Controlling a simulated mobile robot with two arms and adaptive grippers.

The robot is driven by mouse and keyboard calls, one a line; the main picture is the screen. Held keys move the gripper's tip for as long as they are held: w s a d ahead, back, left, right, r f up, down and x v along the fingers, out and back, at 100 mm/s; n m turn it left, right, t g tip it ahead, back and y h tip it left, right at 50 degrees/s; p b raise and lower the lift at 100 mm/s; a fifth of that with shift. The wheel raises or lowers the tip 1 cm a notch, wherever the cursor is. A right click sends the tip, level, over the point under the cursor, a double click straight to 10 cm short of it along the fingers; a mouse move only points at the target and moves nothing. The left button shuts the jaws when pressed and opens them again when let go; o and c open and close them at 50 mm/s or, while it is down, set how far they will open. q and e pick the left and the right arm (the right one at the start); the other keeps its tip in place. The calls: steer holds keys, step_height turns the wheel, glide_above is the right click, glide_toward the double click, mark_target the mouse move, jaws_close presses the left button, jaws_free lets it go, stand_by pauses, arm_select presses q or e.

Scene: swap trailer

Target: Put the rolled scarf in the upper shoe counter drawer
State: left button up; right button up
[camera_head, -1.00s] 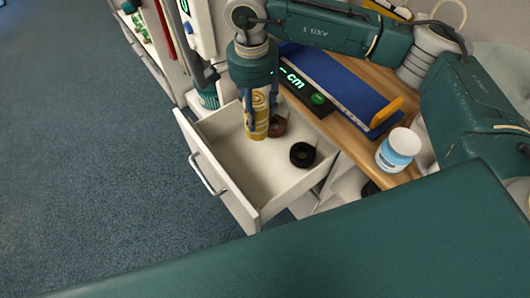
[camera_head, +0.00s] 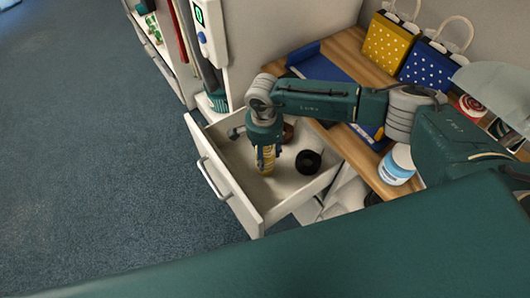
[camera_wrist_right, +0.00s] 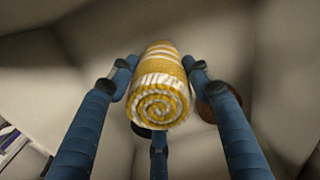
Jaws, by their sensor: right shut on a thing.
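The rolled scarf (camera_head: 265,160) is yellow and white. My right gripper (camera_head: 266,150) is shut on it, pointing down inside the open upper drawer (camera_head: 226,183). In the right wrist view the scarf (camera_wrist_right: 160,92) shows its spiral end between the blue fingers (camera_wrist_right: 160,85) of the gripper. The drawer's pale walls and floor surround it there. I cannot tell whether the scarf's lower end touches the drawer floor. My left gripper is not in view.
A black roll (camera_head: 308,162) lies in the drawer, and a brown roll (camera_head: 287,132) is partly behind my gripper. On the wooden counter are a white and blue jar (camera_head: 397,166), a blue measuring board (camera_head: 330,65), a yellow bag (camera_head: 388,42) and a blue bag (camera_head: 428,62).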

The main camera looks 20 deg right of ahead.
steer(key=shift+f, duration=0.2)
steer(key=o, duration=1.2)
steer(key=shift+r, duration=0.4)
step_height(320, 180, up, 12)
steer(key=shift+w+a+f+b, duration=0.1)
steer(key=shift+f+b, duration=0.1)
steer(key=shift+b, duration=1)
